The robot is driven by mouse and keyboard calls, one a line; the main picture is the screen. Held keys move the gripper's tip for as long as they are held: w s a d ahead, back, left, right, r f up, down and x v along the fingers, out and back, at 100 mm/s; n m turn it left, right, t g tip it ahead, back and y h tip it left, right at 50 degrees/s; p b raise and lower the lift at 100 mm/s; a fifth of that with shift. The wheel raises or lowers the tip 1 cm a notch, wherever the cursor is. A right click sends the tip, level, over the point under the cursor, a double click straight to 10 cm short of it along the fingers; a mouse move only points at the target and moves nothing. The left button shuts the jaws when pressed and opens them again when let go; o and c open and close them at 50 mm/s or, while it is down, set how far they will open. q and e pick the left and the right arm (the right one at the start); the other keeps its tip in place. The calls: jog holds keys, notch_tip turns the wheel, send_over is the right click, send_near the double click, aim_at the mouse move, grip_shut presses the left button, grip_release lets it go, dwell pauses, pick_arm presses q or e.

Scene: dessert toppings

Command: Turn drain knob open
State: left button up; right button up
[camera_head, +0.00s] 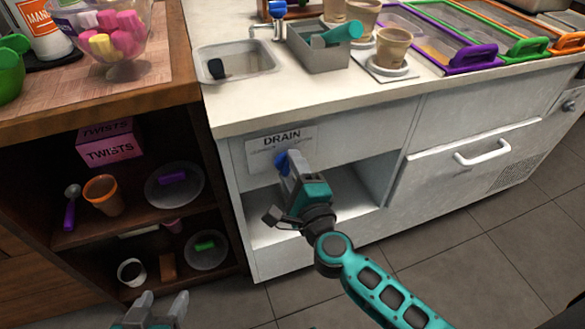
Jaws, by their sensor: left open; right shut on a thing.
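The DRAIN label (280,140) is on the white panel under the counter. Just below it is the blue drain knob (281,163), partly hidden by my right gripper. My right gripper (286,168) is shut on the knob, its arm reaching in from the lower right. The knob's exact angle cannot be told. My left gripper (161,306) is open and empty at the bottom edge, in front of the dark shelf and well away from the knob.
A sink (245,66) is set in the white counter above the label. An open white cubby (350,190) lies behind my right gripper. A dark wooden shelf (140,245) at left holds cups and plates. Grey floor (480,270) is clear at right.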

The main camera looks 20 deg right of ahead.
jog(key=m, duration=0.5)
jog(key=shift+f+b, duration=0.15)
jog(key=shift+b, duration=0.15)
jog(key=shift+m, duration=0.3)
jog(key=o, duration=1.1)
jog(key=shift+c, duration=0.2)
jog(key=shift+s, duration=0.1)
jog(key=s, duration=0.7)
jog(key=shift+s+b, duration=0.15)
jog(key=shift+b, duration=0.2)
